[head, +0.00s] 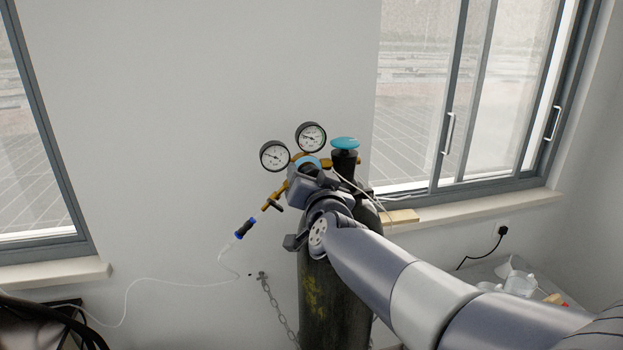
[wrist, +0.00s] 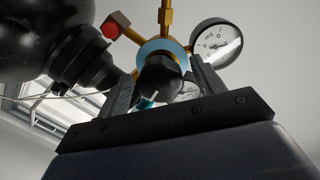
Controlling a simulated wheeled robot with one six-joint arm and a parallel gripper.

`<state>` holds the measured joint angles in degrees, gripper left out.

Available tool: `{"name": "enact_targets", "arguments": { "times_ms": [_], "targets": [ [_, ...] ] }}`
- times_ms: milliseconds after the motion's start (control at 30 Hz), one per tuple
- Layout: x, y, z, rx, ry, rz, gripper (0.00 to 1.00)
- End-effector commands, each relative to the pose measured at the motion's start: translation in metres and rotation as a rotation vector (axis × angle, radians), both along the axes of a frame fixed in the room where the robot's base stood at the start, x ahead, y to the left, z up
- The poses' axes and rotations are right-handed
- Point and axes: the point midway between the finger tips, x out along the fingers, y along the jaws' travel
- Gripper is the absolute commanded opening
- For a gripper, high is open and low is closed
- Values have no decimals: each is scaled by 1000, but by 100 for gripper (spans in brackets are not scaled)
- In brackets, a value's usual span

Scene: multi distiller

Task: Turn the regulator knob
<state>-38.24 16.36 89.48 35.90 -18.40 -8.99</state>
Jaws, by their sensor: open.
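The brass regulator (head: 276,193) is mounted at the top of the dark gas cylinder (head: 318,290). It has two white dial gauges, a left gauge (head: 274,156) and a right gauge (head: 311,137). In the wrist view, the black regulator knob (wrist: 160,72) shows in front of a light-blue ring (wrist: 164,47). My gripper (head: 305,176) is at the regulator and hides the knob in the head view. In the wrist view, my gripper (wrist: 166,86) is open, with one finger on each side of the knob. I cannot tell whether either finger touches it.
A teal-topped valve (head: 345,143) stands right of the regulator. A thin hose with a blue-black fitting (head: 240,230) hangs left. A chain (head: 275,305) runs from the wall near the cylinder. Windows flank the wall. Small items (head: 520,284) sit on a surface at right.

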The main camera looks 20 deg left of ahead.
Motion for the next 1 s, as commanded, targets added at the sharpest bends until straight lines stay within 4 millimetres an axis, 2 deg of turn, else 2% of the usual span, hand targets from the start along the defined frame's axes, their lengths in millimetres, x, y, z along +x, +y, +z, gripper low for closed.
{"name": "enact_targets", "arguments": {
  "times_ms": [267, 700, 1000],
  "targets": [
    [-8, -4, 1, 1, -2, 1, 64],
    [-72, -37, 2, 2, -2, 1, 64],
    [-95, -49, 1, 0, 0, 1, 64]
  ]
}}
